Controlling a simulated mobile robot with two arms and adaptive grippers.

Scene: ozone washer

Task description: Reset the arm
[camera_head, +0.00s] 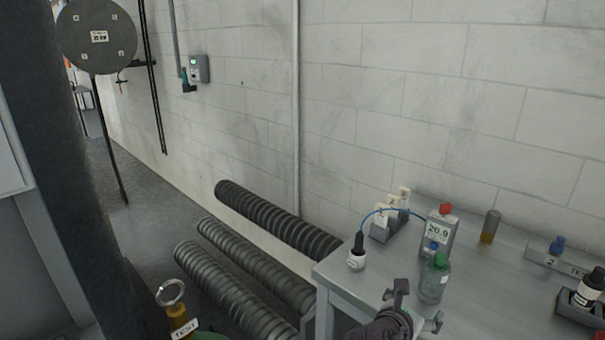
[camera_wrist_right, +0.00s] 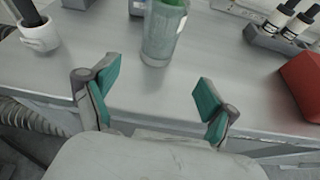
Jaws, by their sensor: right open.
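My right gripper (camera_head: 418,306) is at the bottom of the head view, over the front edge of the grey bench (camera_head: 345,279). Its two fingers are spread apart with nothing between them. In the right wrist view the gripper (camera_wrist_right: 154,92) shows its teal finger pads wide apart. A clear bottle with a green cap (camera_head: 432,281) stands on the bench just beyond the fingers. The bottle also shows in the right wrist view (camera_wrist_right: 160,38), apart from both pads. My left gripper is not in the head view.
A white cup with a black probe (camera_head: 356,260) stands near the bench's left corner. A meter reading 20.9 (camera_head: 438,236) and an amber vial (camera_head: 490,227) stand behind. A rack with black-capped bottles (camera_head: 588,295) is at right. Ribbed hoses (camera_head: 243,262) lie left of the bench.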

